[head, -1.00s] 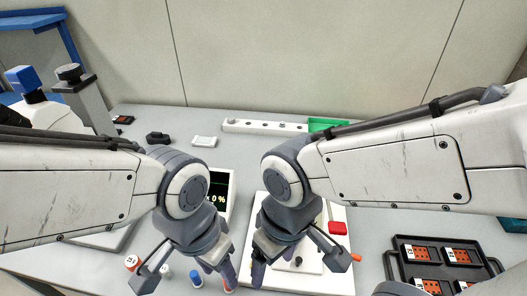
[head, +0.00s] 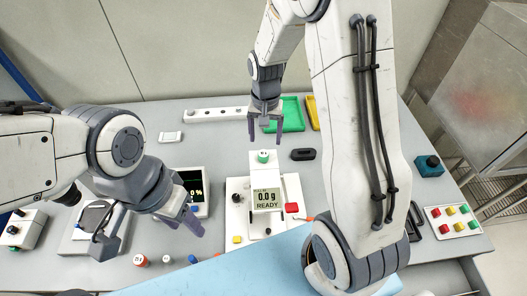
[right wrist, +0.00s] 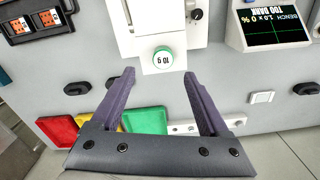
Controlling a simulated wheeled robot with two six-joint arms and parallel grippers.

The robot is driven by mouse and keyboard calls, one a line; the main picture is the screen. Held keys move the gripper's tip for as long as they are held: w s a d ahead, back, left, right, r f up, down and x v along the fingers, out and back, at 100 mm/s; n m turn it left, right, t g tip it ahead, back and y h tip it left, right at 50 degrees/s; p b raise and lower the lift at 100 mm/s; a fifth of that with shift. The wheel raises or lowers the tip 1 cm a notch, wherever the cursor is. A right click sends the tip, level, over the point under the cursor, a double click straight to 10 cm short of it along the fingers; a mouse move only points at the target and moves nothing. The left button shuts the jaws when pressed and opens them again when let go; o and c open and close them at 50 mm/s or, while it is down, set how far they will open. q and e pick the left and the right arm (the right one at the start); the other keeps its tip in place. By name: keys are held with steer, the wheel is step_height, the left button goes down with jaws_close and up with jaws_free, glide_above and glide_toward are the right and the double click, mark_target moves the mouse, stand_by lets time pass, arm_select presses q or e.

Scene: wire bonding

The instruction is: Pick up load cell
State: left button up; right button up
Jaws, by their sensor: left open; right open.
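A small round green-rimmed piece marked 10 g (head: 263,156), which looks like the load cell, sits upright on the white pull tester (head: 262,172) above its 0.0 g READY display. It also shows in the right wrist view (right wrist: 163,58). My right gripper (head: 265,128) is open and empty, fingers down, at the far side of this piece. In the right wrist view its fingertips (right wrist: 158,77) are spread wider than the piece, which lies just past them, apart from both. My left gripper (head: 193,222) is open and empty, in front of the dark-screened monitor.
A green bin (head: 290,115) and a yellow bin (head: 312,112) stand at the back. A white holed rail (head: 215,114) lies left of them. A dark block (head: 303,154) lies right of the tester. Small capped containers (head: 141,260) stand at the front.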

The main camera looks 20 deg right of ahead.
mark_target(263, 153)
step_height(263, 153, down, 3)
steer(key=shift+r, duration=0.2)
steer(key=f+p, duration=0.1)
steer(key=f, duration=0.1)
steer(key=f+p, duration=0.2)
steer(key=shift+w+a+f, duration=0.1)
steer(key=shift+a+f, duration=0.05)
steer(key=shift+a, duration=0.05)
steer(key=shift+f, duration=0.4)
jaws_close()
